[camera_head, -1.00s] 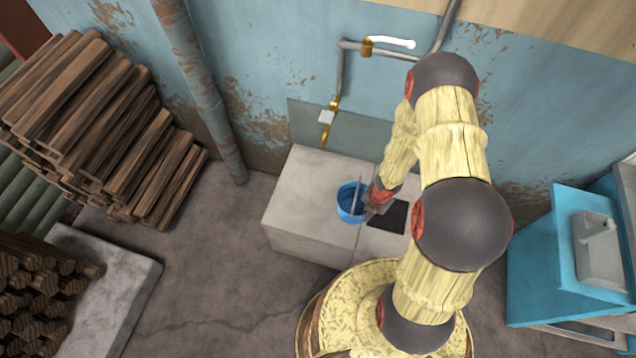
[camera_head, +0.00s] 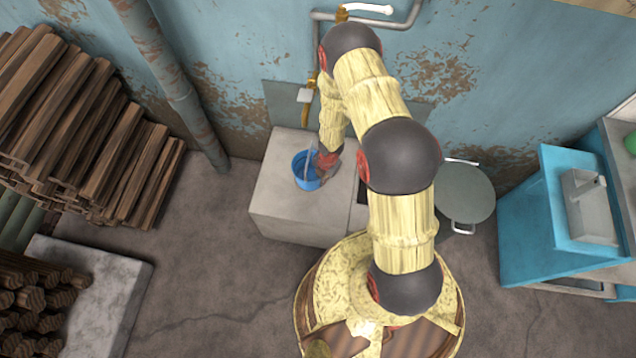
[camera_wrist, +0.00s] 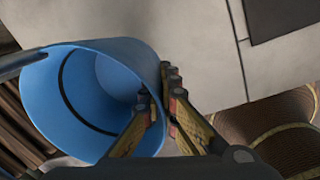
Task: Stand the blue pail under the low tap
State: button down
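The blue pail (camera_head: 303,177) is over the pale block's top in the head view, a little in front of the low brass tap (camera_head: 306,113) on the wall. Whether its base touches the block is unclear. It also fills the left of the wrist view (camera_wrist: 70,105), with its mouth visible and its handle at the upper left. My gripper (camera_head: 326,163) is at the pail's right side. In the wrist view, its fingers (camera_wrist: 160,98) straddle the pail's rim, one inside and one outside, closed on the wall.
The pale block (camera_head: 285,222) has bare top around the pail. A dark recess is partly hidden behind my arm. A round grey lidded pot (camera_head: 467,195) stands right of it. Stacked timber (camera_head: 90,130) is at the left, a blue sink unit (camera_head: 570,215) at the right.

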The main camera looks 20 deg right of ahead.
jog(key=shift+w+a+f, duration=0.3)
jog(key=shift+w+f, duration=0.05)
jog(key=shift+f, duration=0.15)
jog(key=shift+w+a+f, duration=0.25)
jog(key=shift+w+f, duration=0.1)
jog(key=shift+f, duration=0.15)
jog(key=shift+w+f+b, duration=0.1)
jog(key=shift+f+b, duration=1.15)
jog(key=shift+f, duration=0.35)
jog(key=shift+f, duration=0.2)
jog(key=c, duration=2)
grip_release()
jog(key=shift+c, duration=0.2)
notch_tip(320, 180, up, 12)
jog(key=s+p, duration=0.1)
jog(key=p, duration=0.5)
jog(key=shift+d+r, duration=0.15)
jog(key=shift+d, duration=0.1)
